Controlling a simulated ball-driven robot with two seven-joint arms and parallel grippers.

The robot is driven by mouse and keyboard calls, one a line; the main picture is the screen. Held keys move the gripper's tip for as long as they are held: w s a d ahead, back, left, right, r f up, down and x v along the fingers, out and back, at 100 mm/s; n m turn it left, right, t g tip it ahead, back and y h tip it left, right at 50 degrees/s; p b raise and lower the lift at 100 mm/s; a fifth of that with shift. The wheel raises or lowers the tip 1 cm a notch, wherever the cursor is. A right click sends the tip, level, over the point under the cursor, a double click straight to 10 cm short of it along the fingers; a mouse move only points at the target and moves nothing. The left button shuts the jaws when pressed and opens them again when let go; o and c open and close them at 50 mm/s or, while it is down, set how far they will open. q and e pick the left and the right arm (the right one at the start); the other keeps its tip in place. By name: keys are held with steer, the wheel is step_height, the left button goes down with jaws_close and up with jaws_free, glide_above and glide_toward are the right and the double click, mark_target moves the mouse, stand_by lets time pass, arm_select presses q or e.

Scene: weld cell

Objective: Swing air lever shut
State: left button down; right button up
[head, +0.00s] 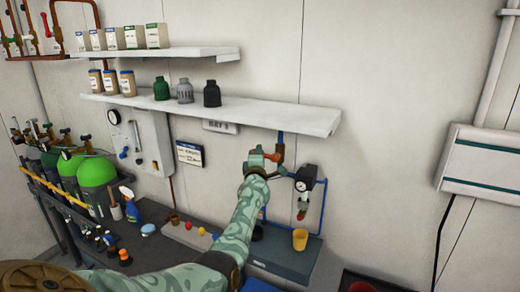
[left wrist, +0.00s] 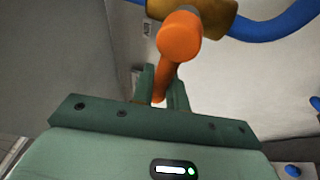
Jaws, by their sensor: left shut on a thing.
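The orange air lever (left wrist: 180,38) is large in the left wrist view, with its round end toward the camera. Its handle runs down between the two green fingers of my left gripper (left wrist: 162,90), which is shut on it. The lever is fixed at a brass-coloured valve body (left wrist: 212,14) on a blue pipe (left wrist: 275,26). In the head view my left gripper (head: 262,163) is at the wall under the lower shelf, and the lever (head: 275,157) shows only as a small orange patch there. The exact lever angle is hard to tell. My right gripper is not in view.
A gauge with a regulator (head: 306,181) hangs just right of my gripper. The lower shelf (head: 215,107) with bottles is above. Green gas cylinders (head: 97,172) are at left.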

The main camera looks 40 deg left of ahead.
arm_select(q)
steer(key=shift+s+a+f+n, duration=0.1)
steer(key=shift+n, duration=0.3)
steer(key=c, duration=1.4)
jaws_free()
steer(key=shift+a+f, duration=0.1)
steer(key=shift+a, duration=0.05)
steer(key=p+v, duration=0.7)
steer(key=v, duration=0.9)
steer(key=shift+s, duration=0.2)
